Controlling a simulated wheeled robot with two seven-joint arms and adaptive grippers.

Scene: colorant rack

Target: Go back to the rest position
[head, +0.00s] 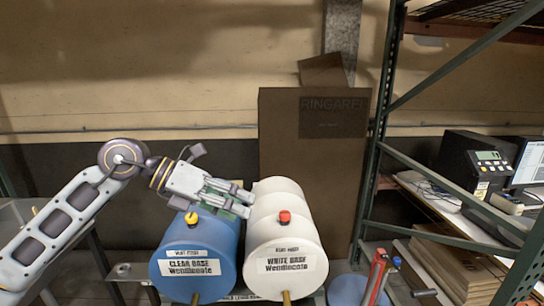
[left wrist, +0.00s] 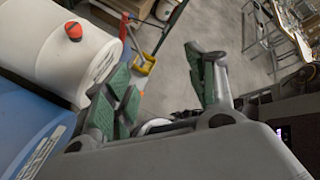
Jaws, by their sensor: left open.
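My left arm comes in from the left in the head view. Its gripper (head: 240,198) is in front of or above the tops of a blue drum (head: 197,262) labelled CLEAR BASE and a white drum (head: 285,232) labelled WHITE BASE. In the left wrist view the gripper (left wrist: 160,85) is open, with its green-padded fingers apart and only floor between them. The white drum (left wrist: 55,45) and blue drum (left wrist: 22,125) are at the left there. I cannot tell whether the gripper touches a drum. My right gripper is not in view.
The drums have a yellow cap (head: 191,218) and a red cap (head: 285,216). A brown cabinet (head: 315,150) stands behind them. Right of the drums are a red cylinder-like tool (head: 377,272) and a green shelf post (head: 378,130). A black device (head: 475,165) stands farther right.

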